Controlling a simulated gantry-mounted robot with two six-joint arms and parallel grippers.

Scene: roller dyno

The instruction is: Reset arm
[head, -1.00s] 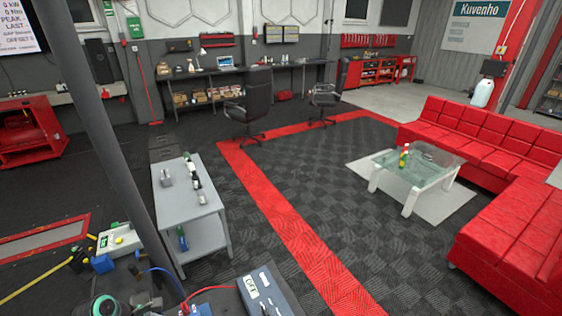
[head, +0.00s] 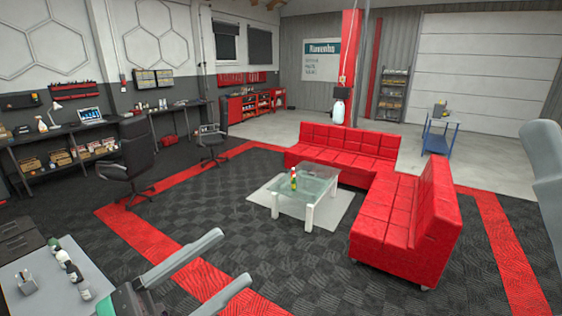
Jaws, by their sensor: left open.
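My left gripper (head: 234,258) reaches in from the bottom left of the head view. Its two light grey fingers are spread apart, with only floor seen between them, and it holds nothing. It is in front of the grey table's right side in the picture. A pale grey part of my own body shows at the right edge. My right gripper is not seen.
A grey table (head: 28,273) with a small metal item (head: 27,283) and several small bottles (head: 67,262) stands at bottom left. A glass coffee table (head: 300,187) with a bottle (head: 293,179) and a red sofa (head: 402,200) stand beyond. Dark floor between is open.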

